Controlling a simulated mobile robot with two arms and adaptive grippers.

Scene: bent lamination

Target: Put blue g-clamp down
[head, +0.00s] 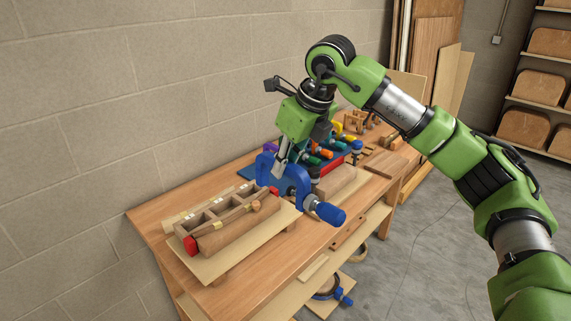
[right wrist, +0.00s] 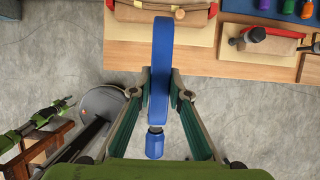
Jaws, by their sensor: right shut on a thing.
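The blue g-clamp (head: 292,178) has a blue frame and a blue handle pointing to the lower right. My right gripper (head: 283,160) is shut on it and holds it over the workbench (head: 150,222) in the head view. In the right wrist view the clamp (right wrist: 160,70) stands between the two fingers of my gripper (right wrist: 160,90), with its far end by the bench's edge. My left gripper is not in view.
A wooden form (head: 238,232) with red ends lies on a pale board at the left of the bench. Several coloured clamps (head: 318,155) sit at the back. A lower shelf holds another blue clamp (head: 335,293). A wall runs along the bench's left side.

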